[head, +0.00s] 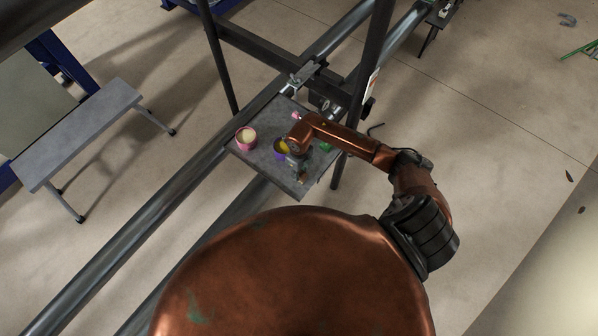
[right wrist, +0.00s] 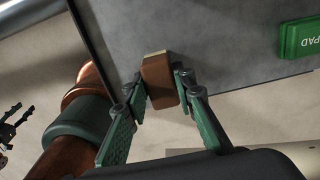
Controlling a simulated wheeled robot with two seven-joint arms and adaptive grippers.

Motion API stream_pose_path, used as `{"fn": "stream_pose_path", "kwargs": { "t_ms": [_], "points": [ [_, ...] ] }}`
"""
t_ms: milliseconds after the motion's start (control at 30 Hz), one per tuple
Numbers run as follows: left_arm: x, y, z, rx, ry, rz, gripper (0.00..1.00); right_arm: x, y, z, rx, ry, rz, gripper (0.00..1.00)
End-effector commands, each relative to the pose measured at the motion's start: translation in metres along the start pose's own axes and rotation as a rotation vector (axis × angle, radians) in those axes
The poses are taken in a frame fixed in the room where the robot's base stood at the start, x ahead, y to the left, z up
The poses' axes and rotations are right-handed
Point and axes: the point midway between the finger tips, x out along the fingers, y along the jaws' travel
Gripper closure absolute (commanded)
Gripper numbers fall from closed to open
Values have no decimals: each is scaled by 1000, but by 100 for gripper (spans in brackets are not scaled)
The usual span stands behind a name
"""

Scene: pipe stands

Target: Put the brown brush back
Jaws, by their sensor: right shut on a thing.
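The brown brush (right wrist: 159,80) shows in the right wrist view as a brown block with a pale end. My right gripper (right wrist: 158,88) is shut on it, with a green-padded finger on each side. The brush overlaps the edge of a grey tabletop (right wrist: 215,35); I cannot tell whether it touches the top. In the head view my right gripper (head: 300,170) is over the near corner of this small table (head: 262,165), and the brush is hardly visible there. My left gripper does not show in the head view.
Long metal pipes (head: 150,215) and dark upright posts (head: 372,60) surround the table.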

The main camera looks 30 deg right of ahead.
Motion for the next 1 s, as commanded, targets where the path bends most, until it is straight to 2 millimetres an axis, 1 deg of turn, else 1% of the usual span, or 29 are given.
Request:
{"fn": "stream_pose_path", "kwargs": {
  "t_ms": [167, 200, 400, 667, 767, 867, 967, 1000],
  "points": [
    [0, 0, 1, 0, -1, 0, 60, 0, 0, 0, 0, -1, 0, 95],
    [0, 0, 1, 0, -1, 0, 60, 0, 0, 0, 0, 0, 0, 73],
    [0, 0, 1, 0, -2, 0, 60, 0, 0, 0, 0, 0, 0, 59],
    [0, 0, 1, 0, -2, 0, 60, 0, 0, 0, 0, -1, 0, 58],
    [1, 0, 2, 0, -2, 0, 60, -4, 0, 1, -1, -2, 0, 58],
    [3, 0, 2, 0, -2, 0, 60, -15, -1, 2, -1, -4, -2, 58],
    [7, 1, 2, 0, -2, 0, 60, -33, -1, 1, -3, -4, -3, 58],
    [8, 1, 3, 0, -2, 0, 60, -41, -2, 2, -2, -5, -4, 58]
  ]
}}
